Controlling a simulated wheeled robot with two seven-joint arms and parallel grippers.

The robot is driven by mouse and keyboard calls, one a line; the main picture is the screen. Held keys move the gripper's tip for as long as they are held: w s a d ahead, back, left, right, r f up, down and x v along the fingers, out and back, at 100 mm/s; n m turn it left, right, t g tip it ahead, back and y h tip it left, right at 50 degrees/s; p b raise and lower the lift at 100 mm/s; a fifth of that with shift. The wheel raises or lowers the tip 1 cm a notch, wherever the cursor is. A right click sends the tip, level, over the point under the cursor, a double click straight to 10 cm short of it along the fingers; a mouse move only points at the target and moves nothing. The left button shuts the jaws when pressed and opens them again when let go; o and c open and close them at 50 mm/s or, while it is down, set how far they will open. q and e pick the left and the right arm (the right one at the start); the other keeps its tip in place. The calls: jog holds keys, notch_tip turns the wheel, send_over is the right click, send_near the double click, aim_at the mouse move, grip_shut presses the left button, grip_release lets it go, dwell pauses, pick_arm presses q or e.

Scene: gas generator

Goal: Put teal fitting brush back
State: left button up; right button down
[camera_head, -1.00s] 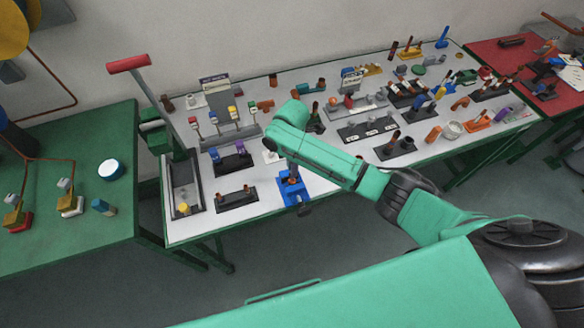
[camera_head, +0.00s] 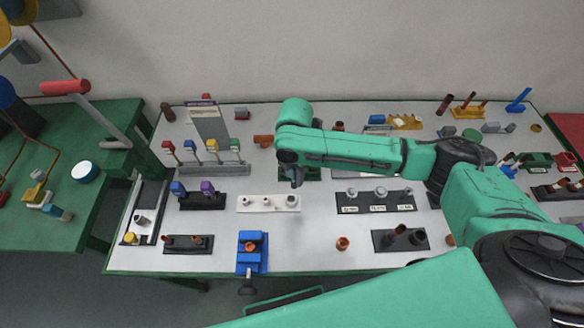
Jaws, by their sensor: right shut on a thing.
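My right gripper (camera_head: 296,178) points down over the middle of the white-topped table (camera_head: 330,258), at the end of my green arm. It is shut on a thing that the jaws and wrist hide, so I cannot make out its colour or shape. A dark green holder (camera_head: 313,175) shows partly just behind the gripper; my arm covers the rest of it. I cannot pick out the teal fitting brush clearly. My left gripper is not in view.
A white block with pegs (camera_head: 256,203) lies in front of the gripper, and a blue vise-like fixture (camera_head: 252,262) stands at the front edge. A dark block with fittings (camera_head: 375,208) is to the right.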

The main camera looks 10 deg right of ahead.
jog(key=shift+d, duration=0.1)
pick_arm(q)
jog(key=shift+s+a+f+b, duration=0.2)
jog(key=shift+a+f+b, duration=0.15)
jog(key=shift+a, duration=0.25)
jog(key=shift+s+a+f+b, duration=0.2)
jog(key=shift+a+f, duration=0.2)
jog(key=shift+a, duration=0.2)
pick_arm(e)
jog(key=f, duration=0.1)
jog(key=a+f, duration=0.1)
jog(key=f, duration=0.2)
jog(key=shift+s+a, duration=0.2)
jog(key=shift+s, duration=0.05)
pick_arm(q)
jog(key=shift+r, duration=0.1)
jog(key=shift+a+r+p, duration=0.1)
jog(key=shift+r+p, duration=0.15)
jog(key=shift+p, duration=0.1)
pick_arm(e)
jog(key=shift+a, duration=0.1)
